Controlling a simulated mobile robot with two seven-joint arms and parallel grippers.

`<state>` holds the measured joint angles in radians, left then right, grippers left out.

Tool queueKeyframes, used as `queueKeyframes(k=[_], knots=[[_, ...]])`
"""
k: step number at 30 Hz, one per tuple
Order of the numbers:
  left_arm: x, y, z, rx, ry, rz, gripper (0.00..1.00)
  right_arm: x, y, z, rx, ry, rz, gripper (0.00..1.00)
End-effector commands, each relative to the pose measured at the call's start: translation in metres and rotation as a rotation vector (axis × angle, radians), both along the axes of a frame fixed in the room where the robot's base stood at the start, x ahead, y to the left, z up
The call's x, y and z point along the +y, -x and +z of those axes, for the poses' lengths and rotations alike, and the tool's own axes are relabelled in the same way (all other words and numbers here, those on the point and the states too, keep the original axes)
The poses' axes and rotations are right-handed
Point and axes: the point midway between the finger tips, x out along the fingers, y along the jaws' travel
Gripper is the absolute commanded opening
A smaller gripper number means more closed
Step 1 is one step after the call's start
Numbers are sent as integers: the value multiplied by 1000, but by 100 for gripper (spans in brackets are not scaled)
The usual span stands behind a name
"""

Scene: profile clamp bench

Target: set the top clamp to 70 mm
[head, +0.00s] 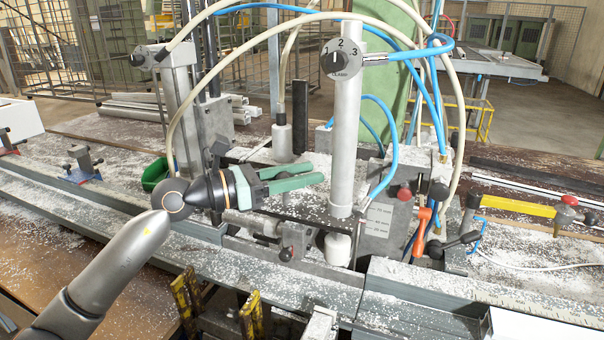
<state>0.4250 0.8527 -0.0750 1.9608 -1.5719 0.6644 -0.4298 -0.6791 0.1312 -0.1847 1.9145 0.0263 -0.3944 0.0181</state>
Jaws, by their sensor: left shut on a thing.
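The top clamp's tall silver column (345,140) stands upright at the middle of the bench, with a round selector dial (341,60) marked 1, 2, 3 at its top. A white foot (338,249) shows below it. A grey plate with small mm markings (379,219) is right of the column's base; the figures are too small to read surely. My left gripper (306,178), with green fingers, is left of the column, over the dark plate (310,207). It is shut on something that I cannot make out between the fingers. My right gripper is not in view.
Blue and pale hoses (394,150) arch around the column. A red knob (404,192) and an orange lever (421,226) stand to its right. A yellow bar (517,206) lies farther right. White chips cover the grey rails (480,293). A green cup (155,174) is behind my left wrist.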

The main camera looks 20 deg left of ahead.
Motion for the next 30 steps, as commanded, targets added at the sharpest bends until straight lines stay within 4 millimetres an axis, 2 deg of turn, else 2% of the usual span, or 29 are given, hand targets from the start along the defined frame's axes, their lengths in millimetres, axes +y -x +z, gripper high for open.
queueKeyframes(k=[24, 26, 30], knots=[[0, 0, 0, 0, -1, 0, 0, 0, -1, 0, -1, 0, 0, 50], [0, 0, 2, 0, -1, 0, 0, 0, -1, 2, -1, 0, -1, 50], [0, 0, 19, -4, -2, 1, 0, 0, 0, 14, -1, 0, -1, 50]])
